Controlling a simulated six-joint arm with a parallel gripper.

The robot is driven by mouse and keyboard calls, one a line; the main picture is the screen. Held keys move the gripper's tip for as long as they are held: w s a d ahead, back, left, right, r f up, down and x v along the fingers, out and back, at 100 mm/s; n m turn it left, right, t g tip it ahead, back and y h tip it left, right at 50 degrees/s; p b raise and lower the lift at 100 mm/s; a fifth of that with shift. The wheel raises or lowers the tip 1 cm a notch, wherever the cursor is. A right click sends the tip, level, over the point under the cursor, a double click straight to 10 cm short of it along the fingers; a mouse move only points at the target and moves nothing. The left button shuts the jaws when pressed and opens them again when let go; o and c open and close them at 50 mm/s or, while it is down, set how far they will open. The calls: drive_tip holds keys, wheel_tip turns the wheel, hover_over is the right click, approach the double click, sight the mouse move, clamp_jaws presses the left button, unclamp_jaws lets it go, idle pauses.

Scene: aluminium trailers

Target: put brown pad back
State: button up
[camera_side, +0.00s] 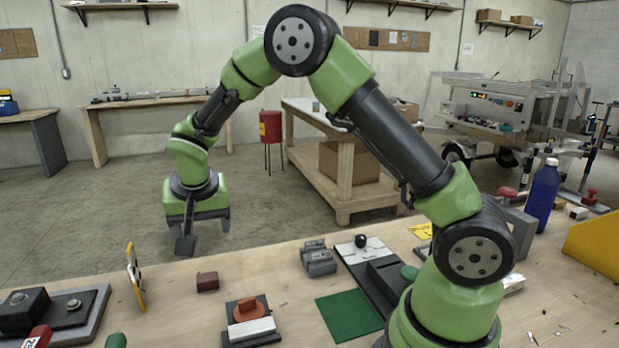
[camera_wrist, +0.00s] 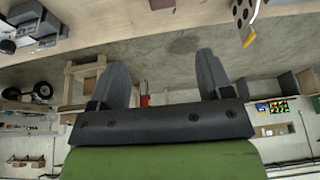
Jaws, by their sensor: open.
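A small dark brown block (camera_side: 207,281), which may be the brown pad, lies on the workbench near its far edge. It also shows at the top edge of the wrist view (camera_wrist: 161,4). A board (camera_side: 250,338) nearby carries a reddish-brown round piece (camera_side: 247,309) and a white block (camera_side: 251,329). My gripper (camera_side: 205,238) hangs beyond the far bench edge, above and behind the brown block, apart from it. Its two fingers (camera_wrist: 160,65) are spread wide with nothing between them.
A yellow upright piece (camera_side: 134,278) stands left of the brown block. A grey metal part (camera_side: 318,258), a dark tray (camera_side: 378,278) and a green mat (camera_side: 349,316) lie to its right. A blue bottle (camera_side: 542,195) stands farther right. Bare bench surrounds the block.

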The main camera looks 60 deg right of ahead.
drive_tip(key=s+r, duration=0.5)
drive_tip(key=r, duration=0.3)
drive_tip(key=s+a+r+n+t+y, duration=0.1)
drive_tip(key=s+r+n+t+y, duration=0.1)
drive_tip(key=s, duration=0.8)
drive_tip(key=s+a+r+n+t+y, duration=0.1)
drive_tip(key=s+r, duration=0.4)
drive_tip(key=s, duration=0.5)
drive_tip(key=shift+a+n+t+y, duration=0.4)
drive_tip(key=shift+a+n+y, duration=0.3)
drive_tip(key=shift+n+y, duration=0.15)
